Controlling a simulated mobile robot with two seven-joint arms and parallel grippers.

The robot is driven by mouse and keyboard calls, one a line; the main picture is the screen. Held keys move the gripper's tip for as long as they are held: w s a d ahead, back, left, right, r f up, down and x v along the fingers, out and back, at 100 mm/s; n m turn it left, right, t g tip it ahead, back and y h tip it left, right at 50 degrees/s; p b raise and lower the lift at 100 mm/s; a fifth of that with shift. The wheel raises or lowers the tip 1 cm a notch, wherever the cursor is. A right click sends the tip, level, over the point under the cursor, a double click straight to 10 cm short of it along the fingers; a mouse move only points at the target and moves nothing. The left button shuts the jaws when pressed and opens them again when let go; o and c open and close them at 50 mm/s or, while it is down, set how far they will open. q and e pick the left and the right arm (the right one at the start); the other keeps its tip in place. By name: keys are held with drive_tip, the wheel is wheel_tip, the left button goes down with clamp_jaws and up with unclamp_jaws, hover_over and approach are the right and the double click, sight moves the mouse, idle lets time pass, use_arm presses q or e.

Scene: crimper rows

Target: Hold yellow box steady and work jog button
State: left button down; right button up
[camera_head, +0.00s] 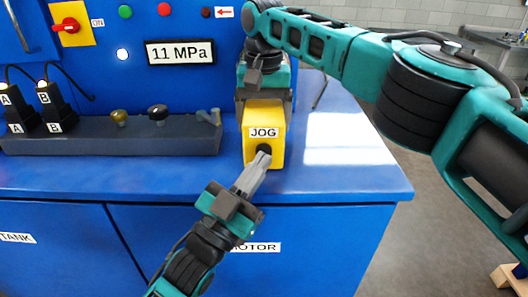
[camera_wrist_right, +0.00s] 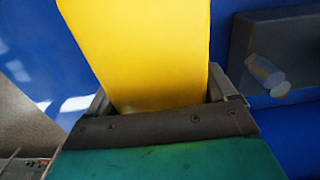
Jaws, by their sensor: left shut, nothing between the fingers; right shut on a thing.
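The yellow box (camera_head: 250,151) with a "JOG" label stands on the blue bench near its front edge. It also fills the middle of the right wrist view (camera_wrist_right: 145,50). The black jog button (camera_head: 264,148) is on its front face, partly hidden by my left fingertips. My left gripper (camera_head: 263,157) is shut and empty, its tips at the button; I cannot tell whether they press it in. My right gripper (camera_head: 264,97) comes from above and behind and is shut on the yellow box, one finger along each side.
A grey block with valve knobs (camera_head: 118,137) stands left of the box. Black connectors marked A and B (camera_head: 57,108) are farther left. The back panel has a red switch (camera_head: 70,24) and an "11 MPa" display (camera_head: 180,52). The bench top (camera_head: 345,170) right of the box is clear.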

use_arm(q)
drive_tip(key=shift+w+f+y, duration=0.1)
drive_tip(key=shift+f+y, duration=0.3)
drive_tip(key=shift+f, duration=0.45)
use_arm(e)
drive_tip(key=shift+w+f, duration=0.1)
drive_tip(key=shift+w, duration=0.05)
use_arm(q)
drive_tip(key=shift+h, duration=0.3)
drive_tip(key=shift+s+r, duration=0.15)
drive_tip(key=shift+s, duration=1.1)
drive_tip(key=shift+s+r, duration=0.1)
drive_tip(key=shift+s, duration=1.1)
drive_tip(key=shift+r, duration=0.1)
use_arm(e)
drive_tip(key=o, duration=1)
